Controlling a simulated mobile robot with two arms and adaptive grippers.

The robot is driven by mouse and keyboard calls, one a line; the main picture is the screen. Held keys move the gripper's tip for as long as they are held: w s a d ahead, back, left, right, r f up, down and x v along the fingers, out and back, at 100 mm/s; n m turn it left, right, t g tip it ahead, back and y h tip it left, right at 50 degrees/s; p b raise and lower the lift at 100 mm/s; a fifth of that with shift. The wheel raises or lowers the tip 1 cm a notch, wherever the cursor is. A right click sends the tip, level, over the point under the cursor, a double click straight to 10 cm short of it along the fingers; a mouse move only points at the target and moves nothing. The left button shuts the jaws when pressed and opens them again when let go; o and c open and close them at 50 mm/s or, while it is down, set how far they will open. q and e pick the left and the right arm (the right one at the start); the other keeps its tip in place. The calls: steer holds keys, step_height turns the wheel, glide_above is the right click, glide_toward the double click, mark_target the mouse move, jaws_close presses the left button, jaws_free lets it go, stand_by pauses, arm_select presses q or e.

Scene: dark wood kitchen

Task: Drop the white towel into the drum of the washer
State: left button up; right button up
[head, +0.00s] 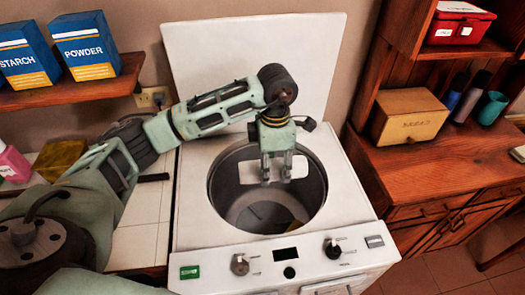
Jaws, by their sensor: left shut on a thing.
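The washer (190,215) stands in the middle of the head view with its lid (250,60) raised. Its round metal drum (300,205) is open at the top. My left gripper (276,174) reaches in from the left and points down over the drum opening. It is shut on the white towel (250,173), which shows as a small pale patch beside and between the fingers. Most of the towel is hidden by the fingers, and its lower extent is hard to tell. A dark and yellowish patch shows at the drum bottom. My right gripper is out of view.
Blue starch (27,62) and powder (85,50) boxes stand on a wall shelf at left. A wooden cabinet (440,165) at right holds a wooden box (408,118), a red case (458,25) and cups. Knobs line the washer's front panel.

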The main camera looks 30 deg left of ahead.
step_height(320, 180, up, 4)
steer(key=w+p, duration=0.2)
steer(key=p, duration=0.1)
arm_select(q)
steer(key=w+a+f+n+b, duration=0.2)
steer(key=f+n, duration=0.3)
steer(key=n, duration=0.3)
steer(key=w+a+f+n+b, duration=0.2)
steer(key=a+f+n, duration=0.1)
steer(key=n, duration=0.6)
steer(key=shift+a+f, duration=0.25)
steer(key=shift+f, duration=0.65)
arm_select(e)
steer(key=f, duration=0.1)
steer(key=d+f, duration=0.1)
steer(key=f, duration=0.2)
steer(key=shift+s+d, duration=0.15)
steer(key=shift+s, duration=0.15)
arm_select(q)
steer(key=o, duration=1.3)
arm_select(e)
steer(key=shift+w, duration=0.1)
arm_select(q)
step_height(320, 180, up, 12)
steer(key=shift+r, duration=0.1)
